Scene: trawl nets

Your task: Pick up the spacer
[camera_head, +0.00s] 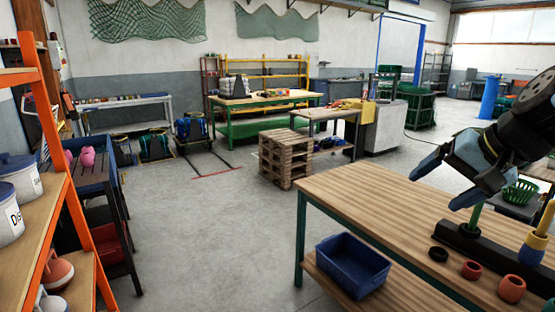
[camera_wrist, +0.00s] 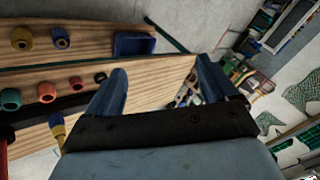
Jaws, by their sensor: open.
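Several small ring-like pieces stand in a row on the wooden bench (camera_head: 370,200): a black ring (camera_head: 438,254), a red ring (camera_head: 472,269) and an orange ring (camera_head: 512,288). I cannot tell which piece is the spacer. The wrist view also shows the black ring (camera_wrist: 100,78), the red ring (camera_wrist: 75,83), the orange ring (camera_wrist: 46,92) and a teal ring (camera_wrist: 10,98). My gripper (camera_head: 449,177) is open and empty above the bench, apart from the rings. Its two blue fingers also show in the wrist view (camera_wrist: 163,68), with nothing between them.
A black bar (camera_head: 490,245) with an upright green peg (camera_head: 474,218) lies behind the rings, beside a yellow-and-blue piece (camera_head: 537,238). A blue bin (camera_head: 352,266) sits on the lower shelf. The bench's left part is clear. An orange rack (camera_head: 62,180) stands far left.

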